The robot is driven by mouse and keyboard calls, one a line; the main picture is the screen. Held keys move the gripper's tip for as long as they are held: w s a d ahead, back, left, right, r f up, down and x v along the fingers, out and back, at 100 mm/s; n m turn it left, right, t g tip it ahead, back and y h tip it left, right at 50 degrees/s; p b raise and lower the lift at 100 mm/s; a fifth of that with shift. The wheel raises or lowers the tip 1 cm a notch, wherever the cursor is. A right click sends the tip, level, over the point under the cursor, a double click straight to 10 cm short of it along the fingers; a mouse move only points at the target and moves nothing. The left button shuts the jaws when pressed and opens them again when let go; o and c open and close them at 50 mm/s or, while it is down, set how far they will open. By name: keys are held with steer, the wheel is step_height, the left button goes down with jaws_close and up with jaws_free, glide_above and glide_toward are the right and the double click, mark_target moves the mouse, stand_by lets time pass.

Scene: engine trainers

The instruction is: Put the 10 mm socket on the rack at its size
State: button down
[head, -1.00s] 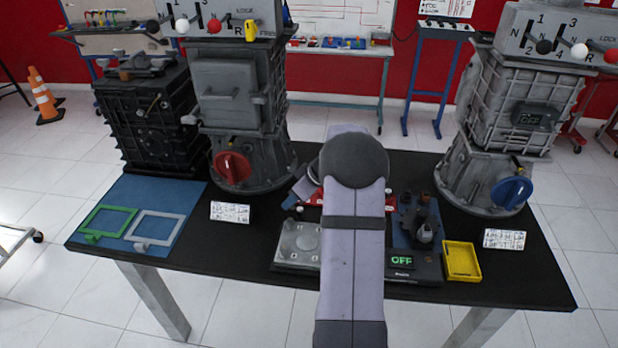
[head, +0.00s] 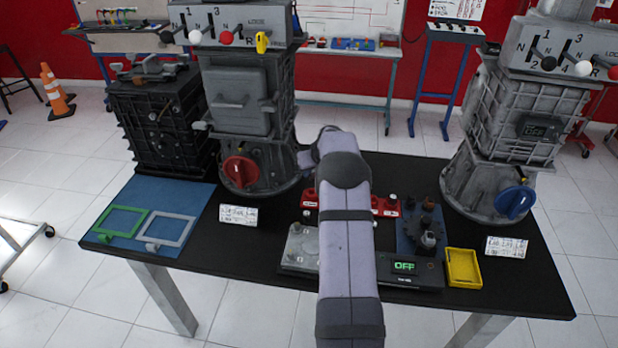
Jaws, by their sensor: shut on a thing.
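A red rack-like strip with white labels and small pale knobs lies across the middle of the table. My arm covers its centre, so only its right part (head: 385,207) and its left end (head: 310,198) show. I cannot make out the 10 mm socket or any size marks in the head view. My gripper is hidden behind my own arm, and what it holds cannot be seen.
A blue mat with small dark pieces (head: 427,240), a black box reading OFF (head: 404,267) and a yellow tray (head: 463,268) lie right of my arm. A grey plate (head: 300,247) lies left. Tall gearbox trainers (head: 245,110) (head: 510,130) stand behind on both sides.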

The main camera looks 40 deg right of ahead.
steer(key=shift+m, duration=0.3)
steer(key=shift+f, duration=0.15)
steer(key=shift+f+b, duration=1.7)
steer(key=shift+f, duration=0.85)
steer(key=shift+f+b, duration=0.45)
steer(key=shift+b, duration=0.4)
